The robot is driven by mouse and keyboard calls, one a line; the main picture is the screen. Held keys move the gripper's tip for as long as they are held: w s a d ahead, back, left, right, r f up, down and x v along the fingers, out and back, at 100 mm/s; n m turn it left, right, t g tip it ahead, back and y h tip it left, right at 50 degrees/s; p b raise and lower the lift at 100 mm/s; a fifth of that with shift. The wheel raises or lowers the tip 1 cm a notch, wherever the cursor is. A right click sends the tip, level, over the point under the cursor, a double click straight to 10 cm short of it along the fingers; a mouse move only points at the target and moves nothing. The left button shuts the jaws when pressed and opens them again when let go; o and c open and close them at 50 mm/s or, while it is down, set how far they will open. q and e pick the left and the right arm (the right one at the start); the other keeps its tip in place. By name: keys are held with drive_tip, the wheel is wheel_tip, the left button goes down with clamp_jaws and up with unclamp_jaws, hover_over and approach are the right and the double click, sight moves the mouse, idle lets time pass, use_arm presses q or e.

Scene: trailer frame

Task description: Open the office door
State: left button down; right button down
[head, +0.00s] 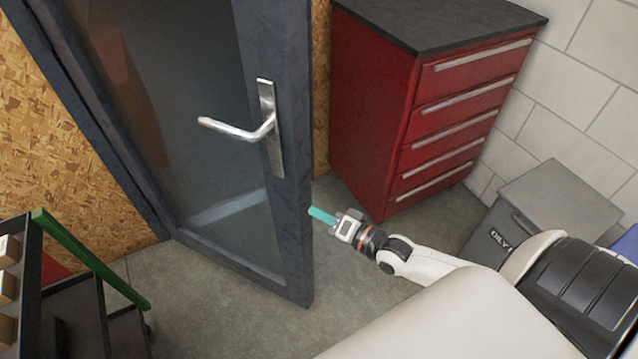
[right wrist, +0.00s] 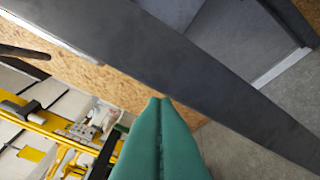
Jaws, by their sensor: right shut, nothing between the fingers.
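The office door (head: 292,215) has a dark frame, a glass pane and a silver lever handle (head: 262,128) near its right edge. It stands swung out from the chipboard wall, with its free edge over the grey floor. My right gripper (head: 315,213) is below the handle, at the right of the door's free edge. Its green fingers point left at that edge; I cannot tell whether they touch it. In the right wrist view the green fingers (right wrist: 161,104) are pressed together and empty, with the dark door (right wrist: 215,75) crossing diagonally beyond them. My left gripper is out of view.
A red drawer cabinet (head: 365,110) stands behind and right of the door. A grey bin (head: 550,205) is by the block wall. A dark rack with a green rail (head: 90,258) stands at lower left. The floor in front of the door is clear.

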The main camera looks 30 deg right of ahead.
drive_tip(key=d+r+m+t+h, duration=0.1)
drive_tip(key=d+m+t+h, duration=0.1)
drive_tip(key=d+m, duration=0.65)
drive_tip(key=w+d+x, duration=0.1)
drive_tip(key=d+x, duration=0.1)
drive_tip(key=x, duration=0.8)
drive_tip(key=s+a, duration=0.1)
drive_tip(key=s+a+p, duration=0.1)
drive_tip(key=a, duration=0.1)
drive_tip(key=shift+s+a+r+n, duration=0.1)
drive_tip(key=shift+r+n, duration=0.1)
drive_tip(key=shift+n, duration=0.15)
